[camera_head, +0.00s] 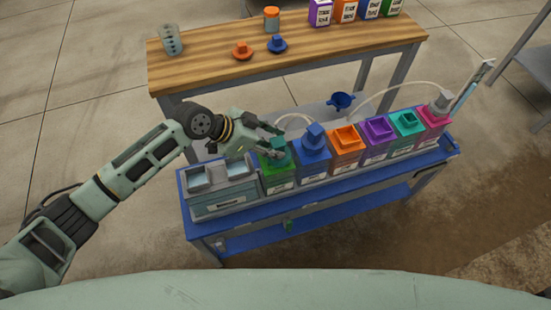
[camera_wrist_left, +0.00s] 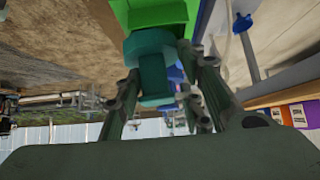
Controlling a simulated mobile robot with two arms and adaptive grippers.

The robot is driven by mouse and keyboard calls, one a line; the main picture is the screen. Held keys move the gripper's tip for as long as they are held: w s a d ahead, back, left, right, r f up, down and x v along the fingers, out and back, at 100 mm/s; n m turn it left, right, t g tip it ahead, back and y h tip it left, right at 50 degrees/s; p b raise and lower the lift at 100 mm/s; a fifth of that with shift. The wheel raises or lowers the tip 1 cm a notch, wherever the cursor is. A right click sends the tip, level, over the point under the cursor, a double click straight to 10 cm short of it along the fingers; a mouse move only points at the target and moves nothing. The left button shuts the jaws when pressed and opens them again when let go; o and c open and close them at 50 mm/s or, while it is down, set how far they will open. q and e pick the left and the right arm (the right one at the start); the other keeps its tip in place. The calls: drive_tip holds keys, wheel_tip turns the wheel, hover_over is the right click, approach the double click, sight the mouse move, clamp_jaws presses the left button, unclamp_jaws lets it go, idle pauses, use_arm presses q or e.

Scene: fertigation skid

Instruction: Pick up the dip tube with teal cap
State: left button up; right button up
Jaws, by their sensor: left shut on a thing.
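The dip tube's teal cap (camera_head: 279,147) sits at the top of the green tank (camera_head: 280,179) in the head view. In the left wrist view the teal cap (camera_wrist_left: 152,62) is between my left gripper's fingers, against the green tank (camera_wrist_left: 155,14). My left gripper (camera_head: 277,150) is shut on the teal cap from the left side. The tube below the cap is hidden, and I cannot tell how much of it is inside the tank. My right gripper is not in view.
A blue tank with a blue cap (camera_head: 313,139) stands right beside the green one. Orange (camera_head: 347,139), purple and teal-green tanks follow along the blue bench. A grey double basin (camera_head: 218,190) is at the left. A wooden table (camera_head: 330,48) stands behind.

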use_arm(q)
drive_tip(key=shift+s, duration=0.1)
clamp_jaws()
